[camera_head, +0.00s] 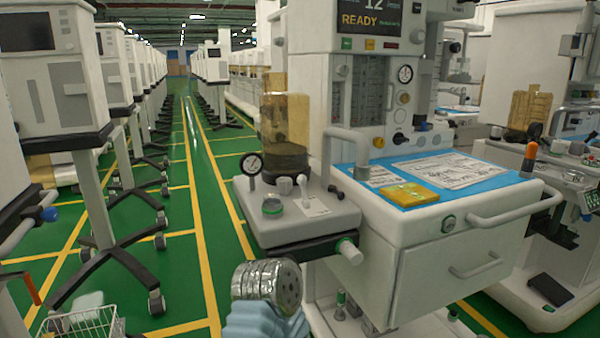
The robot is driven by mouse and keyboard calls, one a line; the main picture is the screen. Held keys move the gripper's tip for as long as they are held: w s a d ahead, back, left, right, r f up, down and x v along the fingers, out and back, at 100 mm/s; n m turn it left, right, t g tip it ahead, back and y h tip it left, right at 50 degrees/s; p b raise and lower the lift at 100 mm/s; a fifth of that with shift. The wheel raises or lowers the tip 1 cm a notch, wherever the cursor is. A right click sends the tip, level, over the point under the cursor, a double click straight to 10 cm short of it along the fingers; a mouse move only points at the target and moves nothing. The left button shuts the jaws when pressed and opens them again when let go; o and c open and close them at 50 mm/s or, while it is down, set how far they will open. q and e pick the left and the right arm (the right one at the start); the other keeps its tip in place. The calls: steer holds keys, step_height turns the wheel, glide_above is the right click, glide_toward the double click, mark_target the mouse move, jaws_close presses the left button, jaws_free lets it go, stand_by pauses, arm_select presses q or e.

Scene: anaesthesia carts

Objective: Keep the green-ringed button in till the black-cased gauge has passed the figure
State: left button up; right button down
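A button with a green ring (272,206) sits on the grey side shelf (330,222) of the nearest cart. Neither of my grippers can be made out in this view. I cannot tell whether either button is pressed in.
A silver cylinder (268,283) above a pale blue ribbed part rises in front of the shelf. A yellow packet (410,194) lies on the blue mat. More carts flank the green aisle (185,240).

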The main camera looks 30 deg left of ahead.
stand_by(0.3)
arm_select(q)
jaws_close()
stand_by(1.6)
